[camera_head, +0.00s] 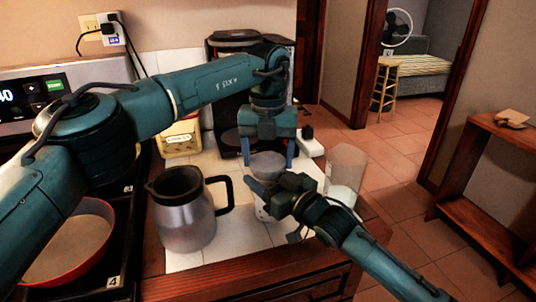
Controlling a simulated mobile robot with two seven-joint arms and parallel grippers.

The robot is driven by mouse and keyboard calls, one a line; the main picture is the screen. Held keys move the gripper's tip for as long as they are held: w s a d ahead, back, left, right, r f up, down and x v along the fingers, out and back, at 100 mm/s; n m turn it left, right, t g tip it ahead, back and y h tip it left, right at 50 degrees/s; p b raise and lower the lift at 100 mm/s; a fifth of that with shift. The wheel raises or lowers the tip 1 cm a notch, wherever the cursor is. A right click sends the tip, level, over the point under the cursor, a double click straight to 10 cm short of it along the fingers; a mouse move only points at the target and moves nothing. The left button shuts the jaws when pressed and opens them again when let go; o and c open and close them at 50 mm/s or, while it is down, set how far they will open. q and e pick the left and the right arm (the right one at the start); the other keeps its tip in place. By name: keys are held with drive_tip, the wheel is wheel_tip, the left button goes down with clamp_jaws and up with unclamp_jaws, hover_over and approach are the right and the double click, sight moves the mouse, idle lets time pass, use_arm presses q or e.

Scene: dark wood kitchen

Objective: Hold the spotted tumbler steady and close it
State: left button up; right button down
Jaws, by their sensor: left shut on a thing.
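The spotted tumbler (263,214) is a pale cup standing upright near the counter's front edge, partly hidden behind my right gripper. A grey round lid (268,163) is over its top. My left gripper (268,158) points down from above, with one finger on each side of the lid, and is shut on it. I cannot tell whether the lid is fully seated. My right gripper (266,197) comes in from the lower right at the tumbler's upper body. Its fingers overlap the tumbler in the picture, and their grip is not clear.
A steel jug (181,212) with a black handle stands close left of the tumbler. A clear glass (345,168) stands to the right, partly behind my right arm. A coffee machine (228,98) is behind. A red pan (75,250) sits on the stove at left.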

use_arm(q)
drive_tip(key=o, duration=1.1)
wheel_tip(320, 180, up, 12)
idle(0.4)
use_arm(e)
drive_tip(key=shift+c, duration=1.9)
unclamp_jaws()
